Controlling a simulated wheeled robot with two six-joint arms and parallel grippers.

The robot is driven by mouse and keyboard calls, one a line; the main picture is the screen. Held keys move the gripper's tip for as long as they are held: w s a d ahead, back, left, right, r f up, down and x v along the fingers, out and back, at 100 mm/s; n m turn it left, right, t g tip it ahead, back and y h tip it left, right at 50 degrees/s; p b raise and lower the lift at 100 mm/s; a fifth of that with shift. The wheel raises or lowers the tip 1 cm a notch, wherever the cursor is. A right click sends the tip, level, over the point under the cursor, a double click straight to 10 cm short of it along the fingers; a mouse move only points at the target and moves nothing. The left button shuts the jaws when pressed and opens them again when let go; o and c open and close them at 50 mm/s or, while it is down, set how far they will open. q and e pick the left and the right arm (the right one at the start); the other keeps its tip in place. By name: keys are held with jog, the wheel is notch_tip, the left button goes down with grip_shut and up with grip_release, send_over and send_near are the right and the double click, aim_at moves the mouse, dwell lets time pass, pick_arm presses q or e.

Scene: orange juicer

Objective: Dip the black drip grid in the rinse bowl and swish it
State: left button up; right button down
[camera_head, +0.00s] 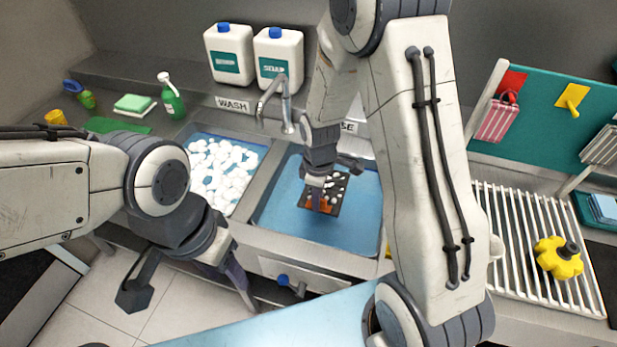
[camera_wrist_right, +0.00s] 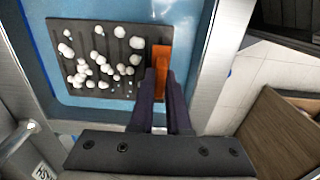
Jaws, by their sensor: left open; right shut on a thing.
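The black drip grid (camera_head: 343,193) is over or in the blue water of the rinse bowl (camera_head: 277,208), with white foam blobs on it and an orange tab (camera_head: 322,203) at one end. In the right wrist view the grid (camera_wrist_right: 92,87) lies flat against the blue, and its orange tab (camera_wrist_right: 161,70) is at my right gripper's (camera_wrist_right: 163,80) fingertips. My right gripper is shut on the grid at this tab. I cannot tell how deep the grid is. My left gripper (camera_head: 190,285) is open and empty, in front of the sinks at lower left.
The wash sink (camera_head: 243,200) full of foam is left of the rinse bowl, behind a metal divider. A tap (camera_head: 286,105) stands behind. White jugs (camera_head: 228,53) stand at the back.

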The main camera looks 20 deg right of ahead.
jog(key=shift+w+d, duration=0.1)
jog(key=shift+w, duration=0.05)
jog(key=shift+f+b, duration=0.6)
notch_tip(320, 180, down, 16)
jog(key=b, duration=1.3)
jog(key=shift+f, duration=0.15)
jog(key=shift+s+d, duration=0.65)
jog(key=shift+d, duration=0.15)
jog(key=shift+w+a+p, duration=0.25)
jog(key=shift+w+a, duration=0.35)
jog(key=shift+a, duration=0.3)
jog(key=shift+w+a+p, duration=0.2)
jog(key=shift+w+a, duration=0.4)
jog(key=shift+a, duration=0.25)
jog(key=shift+s+d, duration=0.65)
jog(key=shift+d, duration=0.25)
jog(key=shift+s+d, duration=0.6)
jog(key=shift+d, duration=0.3)
notch_tip(320, 180, up, 16)
jog(key=p, duration=1.4)
